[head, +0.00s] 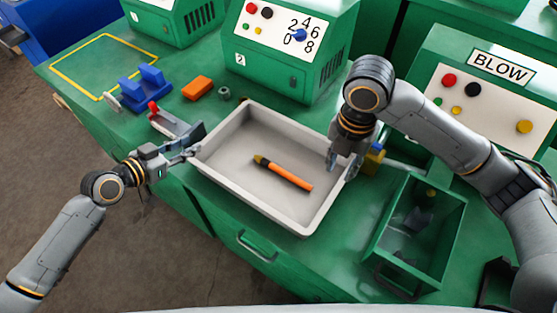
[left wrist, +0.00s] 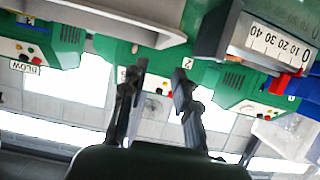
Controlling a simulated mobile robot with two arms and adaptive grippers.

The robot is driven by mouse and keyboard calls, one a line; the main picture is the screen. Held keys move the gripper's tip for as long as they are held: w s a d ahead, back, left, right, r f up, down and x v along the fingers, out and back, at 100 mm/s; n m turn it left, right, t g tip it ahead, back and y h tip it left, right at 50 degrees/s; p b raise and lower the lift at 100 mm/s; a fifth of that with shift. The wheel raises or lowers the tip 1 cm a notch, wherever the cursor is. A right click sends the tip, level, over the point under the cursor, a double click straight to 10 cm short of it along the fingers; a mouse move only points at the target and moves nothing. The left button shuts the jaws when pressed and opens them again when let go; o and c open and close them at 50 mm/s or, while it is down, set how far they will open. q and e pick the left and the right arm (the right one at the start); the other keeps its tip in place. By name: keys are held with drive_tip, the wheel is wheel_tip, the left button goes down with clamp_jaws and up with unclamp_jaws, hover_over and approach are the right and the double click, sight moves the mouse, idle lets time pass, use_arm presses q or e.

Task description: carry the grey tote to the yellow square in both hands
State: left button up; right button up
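The grey tote (head: 222,173) sits on the green bench in the middle of the head view. An orange tool with a dark tip (head: 284,174) lies inside it. The yellow square (head: 78,50) is an outline on the bench at the far left. My left gripper (head: 190,148) is at the tote's left rim; in the left wrist view its two fingers (left wrist: 160,70) stand apart with a clear gap. My right gripper (head: 343,164) points down at the right rim, its fingers apart, one on the inner side. Contact with the rim is unclear.
A blue holder (head: 145,85), an orange block (head: 197,88), a small nut (head: 224,93) and a gauge with a red knob (head: 170,122) stand between tote and square. A green bin (head: 450,222) is at the right. Green machine 2 (head: 275,62) stands behind the tote.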

sight(221, 129)
use_arm(q)
drive_tip(key=shift+w+a, duration=0.1)
drive_tip(key=shift+w, duration=0.05)
